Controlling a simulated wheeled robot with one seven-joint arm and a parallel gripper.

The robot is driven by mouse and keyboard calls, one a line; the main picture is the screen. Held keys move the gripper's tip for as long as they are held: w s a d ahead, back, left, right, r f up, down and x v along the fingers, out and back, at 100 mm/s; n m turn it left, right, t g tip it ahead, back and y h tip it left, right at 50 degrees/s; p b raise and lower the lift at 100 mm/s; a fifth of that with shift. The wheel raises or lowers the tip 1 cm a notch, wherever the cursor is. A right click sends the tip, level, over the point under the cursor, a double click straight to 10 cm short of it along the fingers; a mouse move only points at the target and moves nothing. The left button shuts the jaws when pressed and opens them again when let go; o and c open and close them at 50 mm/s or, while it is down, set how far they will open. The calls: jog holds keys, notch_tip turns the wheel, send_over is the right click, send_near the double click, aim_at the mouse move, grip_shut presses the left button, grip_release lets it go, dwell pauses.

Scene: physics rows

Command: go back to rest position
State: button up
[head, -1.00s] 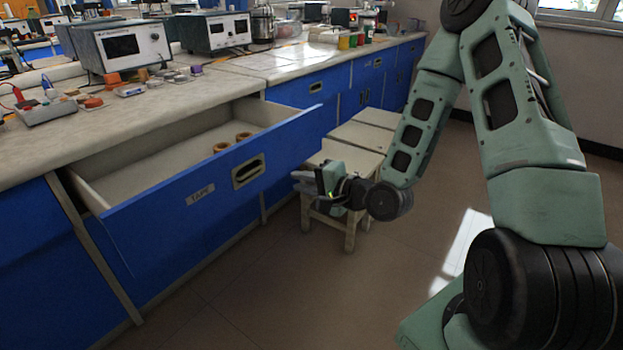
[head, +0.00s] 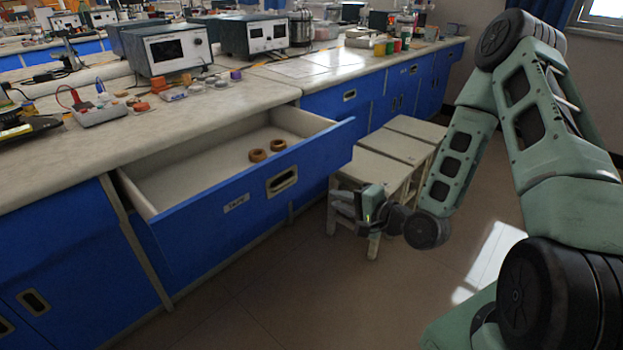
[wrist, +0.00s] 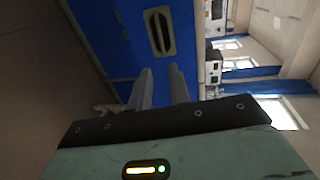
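My gripper (head: 345,207) hangs at the end of my bent arm, in front of the stools and to the right of the open drawer. In the wrist view its two grey fingers (wrist: 161,88) stand apart with a gap between them and nothing held. A blue drawer front with an oval handle (wrist: 160,32) shows past the fingertips. In the head view the drawer (head: 236,203), labelled TAPE, is pulled out. Two brown tape rolls (head: 258,155) lie inside it. The gripper touches neither the drawer nor the rolls.
Several pale wooden stools (head: 370,168) stand right behind my gripper. The long bench (head: 190,112) carries instruments, coloured parts and a small box with leads (head: 98,112). The floor (head: 330,300) in front is clear.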

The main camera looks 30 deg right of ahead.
jog(key=s+a+r+n+g+h, duration=0.15)
jog(key=s+a+n+g, duration=0.25)
jog(key=a+n+g, duration=0.6)
jog(key=s+a+r+n+g+h, duration=0.1)
jog(key=s+a+r+n+g, duration=0.2)
jog(key=s, duration=0.4)
jog(key=s+a+r+n+h, duration=0.1)
jog(key=s+a+r+n, duration=0.2)
jog(key=s+r+n, duration=0.35)
jog(key=s+a+r+n+g+h, duration=0.2)
jog(key=s+a, duration=0.1)
jog(key=s, duration=0.5)
notch_tip(320, 180, up, 18)
jog(key=p, duration=1.8)
jog(key=shift+f, duration=0.15)
jog(key=shift+y, duration=0.25)
